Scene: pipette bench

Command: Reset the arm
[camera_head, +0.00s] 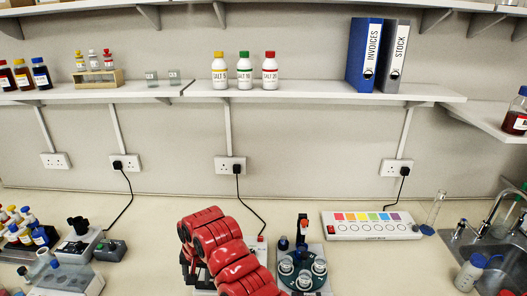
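A red, segmented arm (232,250), which looks like my own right arm, rises from the bottom edge near the middle. It bends over to the left above the bench. Dark parts show below its left end, but I cannot make out fingertips there or tell whether that gripper is open or shut. The arm hides most of a pale device with a red switch (262,239) behind it. My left gripper is not in view.
A round rack device (303,269) stands just right of the arm. Bottles and small devices (75,245) crowd the left. Clear bench (150,205) lies behind. A shelf (320,91) hangs above.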

